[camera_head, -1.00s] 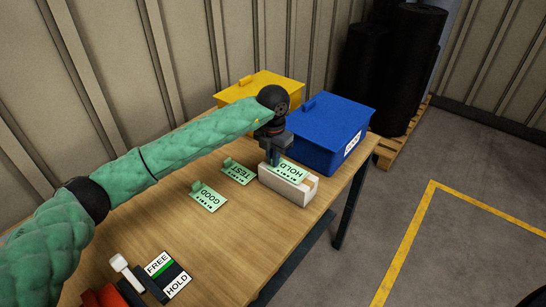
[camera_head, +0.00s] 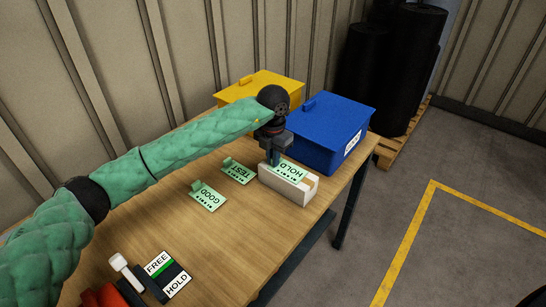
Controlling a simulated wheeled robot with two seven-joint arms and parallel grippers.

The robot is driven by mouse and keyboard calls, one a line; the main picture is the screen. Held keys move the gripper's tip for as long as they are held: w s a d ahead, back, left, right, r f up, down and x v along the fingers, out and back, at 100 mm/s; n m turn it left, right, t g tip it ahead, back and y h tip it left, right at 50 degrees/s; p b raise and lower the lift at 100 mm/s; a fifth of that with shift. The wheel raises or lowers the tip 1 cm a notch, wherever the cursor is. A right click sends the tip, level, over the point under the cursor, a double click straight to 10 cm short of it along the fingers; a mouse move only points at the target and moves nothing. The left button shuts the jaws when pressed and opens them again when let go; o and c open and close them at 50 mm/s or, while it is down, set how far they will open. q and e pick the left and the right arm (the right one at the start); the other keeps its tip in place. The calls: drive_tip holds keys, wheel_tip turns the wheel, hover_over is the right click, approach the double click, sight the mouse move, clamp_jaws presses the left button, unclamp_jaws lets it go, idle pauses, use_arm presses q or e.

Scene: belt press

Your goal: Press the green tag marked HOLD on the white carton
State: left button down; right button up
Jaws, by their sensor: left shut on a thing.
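The white carton (camera_head: 305,194) lies on the wooden table near its right edge, in front of the blue bin. The green tag marked HOLD (camera_head: 291,171) is on top of the carton, lying about flat. My left gripper (camera_head: 275,160) points down at the tag's far left end and is shut on the tag there. The fingers hide that end of the tag, and I cannot tell how firmly the tag touches the carton. My right gripper is not in view.
Green tags marked TEST (camera_head: 237,172) and GOOD (camera_head: 208,197) lie left of the carton. A blue bin (camera_head: 318,130) and a yellow bin (camera_head: 250,87) stand behind. A FREE/HOLD plate (camera_head: 168,275) with a white-headed lever (camera_head: 120,263) is at the front.

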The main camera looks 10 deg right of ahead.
use_arm(q)
drive_tip(key=shift+b, duration=0.45)
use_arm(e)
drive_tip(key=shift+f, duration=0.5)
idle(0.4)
use_arm(q)
drive_tip(key=c, duration=1.4)
unclamp_jaws()
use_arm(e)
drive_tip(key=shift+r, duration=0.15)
